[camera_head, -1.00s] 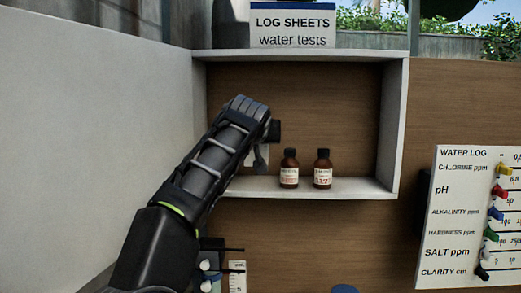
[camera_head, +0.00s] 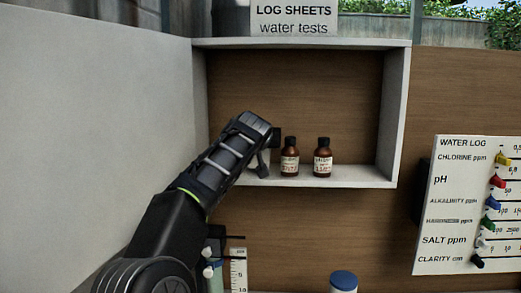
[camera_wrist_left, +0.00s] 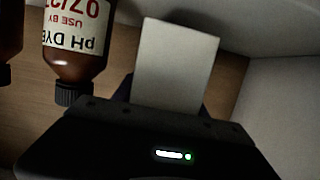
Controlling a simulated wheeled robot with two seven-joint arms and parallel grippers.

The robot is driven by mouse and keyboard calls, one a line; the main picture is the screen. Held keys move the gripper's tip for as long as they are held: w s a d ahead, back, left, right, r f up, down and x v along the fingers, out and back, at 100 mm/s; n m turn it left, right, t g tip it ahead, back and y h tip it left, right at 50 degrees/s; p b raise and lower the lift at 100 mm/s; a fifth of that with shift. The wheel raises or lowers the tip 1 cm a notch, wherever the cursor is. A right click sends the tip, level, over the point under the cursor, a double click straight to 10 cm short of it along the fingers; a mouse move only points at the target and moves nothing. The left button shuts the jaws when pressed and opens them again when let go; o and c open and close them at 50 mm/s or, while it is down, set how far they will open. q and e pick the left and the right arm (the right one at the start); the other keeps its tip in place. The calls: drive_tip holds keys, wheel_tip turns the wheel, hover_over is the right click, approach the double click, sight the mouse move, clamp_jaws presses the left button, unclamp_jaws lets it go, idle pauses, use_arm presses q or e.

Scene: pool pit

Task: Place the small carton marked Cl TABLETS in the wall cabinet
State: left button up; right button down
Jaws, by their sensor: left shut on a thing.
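My left gripper (camera_head: 268,152) reaches into the wall cabinet (camera_head: 396,115) at its lower left, close above the cabinet floor. It is shut on a small pale carton, whose plain face shows in the left wrist view (camera_wrist_left: 175,65). No marking can be read on that face. In the head view the gripper mostly hides the carton, and I cannot tell if it touches the cabinet floor. Just right of the gripper stands a brown bottle (camera_head: 290,160), also in the left wrist view (camera_wrist_left: 75,45) with a pH DYE label. My right gripper is not in view.
A second brown bottle (camera_head: 323,160) stands to the right of the first. The cabinet's right part is free. A LOG SHEETS box (camera_head: 293,18) is on top. A WATER LOG board (camera_head: 465,205) hangs at right. A blue-lidded container (camera_head: 343,281) is below.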

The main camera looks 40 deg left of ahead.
sight(266, 154)
use_arm(q)
drive_tip(key=shift+w+a+f+p, duration=0.15)
drive_tip(key=shift+f+p, duration=0.25)
drive_tip(key=shift+f, duration=0.65)
drive_tip(key=o, duration=1.5)
drive_tip(key=shift+o, duration=0.2)
drive_tip(key=shift+d+b, duration=0.2)
drive_tip(key=shift+b, duration=0.15)
drive_tip(key=b+v, duration=0.4)
drive_tip(key=v, duration=0.8)
drive_tip(key=shift+a, duration=0.2)
